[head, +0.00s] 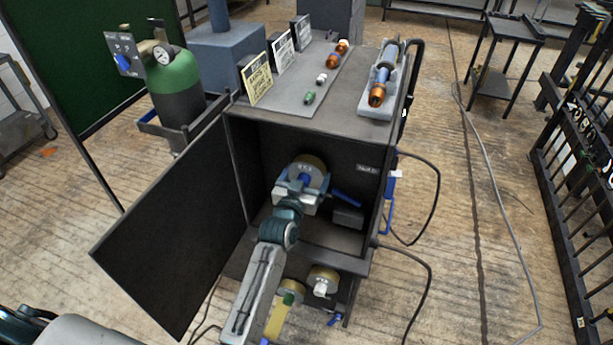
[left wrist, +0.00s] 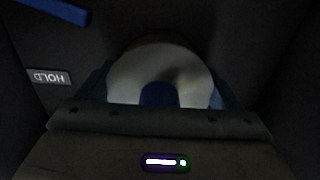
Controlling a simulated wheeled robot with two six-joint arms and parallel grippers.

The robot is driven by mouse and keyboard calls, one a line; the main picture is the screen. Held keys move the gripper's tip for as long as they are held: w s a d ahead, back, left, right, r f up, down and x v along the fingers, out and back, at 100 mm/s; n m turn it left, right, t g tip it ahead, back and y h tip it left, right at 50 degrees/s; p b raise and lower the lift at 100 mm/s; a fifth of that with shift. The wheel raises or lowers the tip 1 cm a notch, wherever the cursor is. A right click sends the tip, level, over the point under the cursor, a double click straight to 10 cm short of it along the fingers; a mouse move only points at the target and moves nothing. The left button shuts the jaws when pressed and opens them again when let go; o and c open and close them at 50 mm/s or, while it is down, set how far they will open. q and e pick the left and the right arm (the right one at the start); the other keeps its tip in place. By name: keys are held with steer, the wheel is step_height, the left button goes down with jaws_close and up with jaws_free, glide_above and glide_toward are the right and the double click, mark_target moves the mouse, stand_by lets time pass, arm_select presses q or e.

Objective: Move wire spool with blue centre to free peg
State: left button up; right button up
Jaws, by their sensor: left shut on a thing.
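The wire spool with the blue centre (head: 314,164) is inside the open cabinet, near its back wall. In the left wrist view its pale round flange (left wrist: 160,60) and blue centre (left wrist: 158,94) fill the middle. My left gripper (head: 300,186) reaches into the cabinet and is shut on this spool; its jaws hide the lower part. A blue bar (head: 346,197) sticks out inside the cabinet, right of the spool, and looks bare. It also shows in the left wrist view (left wrist: 55,12). Whether the spool sits on a peg is hidden. My right gripper is not in view.
The cabinet door (head: 165,225) stands open to the left. A HOLD label (head: 368,168) is on the inner back wall, above a dark box (head: 348,216). Below are a white-centred spool (head: 322,280) and a green-centred spool (head: 288,297). Cables hang on the right.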

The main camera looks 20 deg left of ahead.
arm_select(q)
steer(key=c, duration=0.3)
steer(key=shift+r, duration=0.15)
steer(key=shift+c, duration=0.3)
steer(key=shift+s, duration=0.15)
steer(key=shift+s, duration=0.2)
steer(key=shift+s+a+p, duration=0.1)
steer(key=shift+s+p, duration=0.2)
steer(key=shift+s, duration=3.2)
steer(key=shift+s+a, duration=0.1)
steer(key=shift+s, duration=0.1)
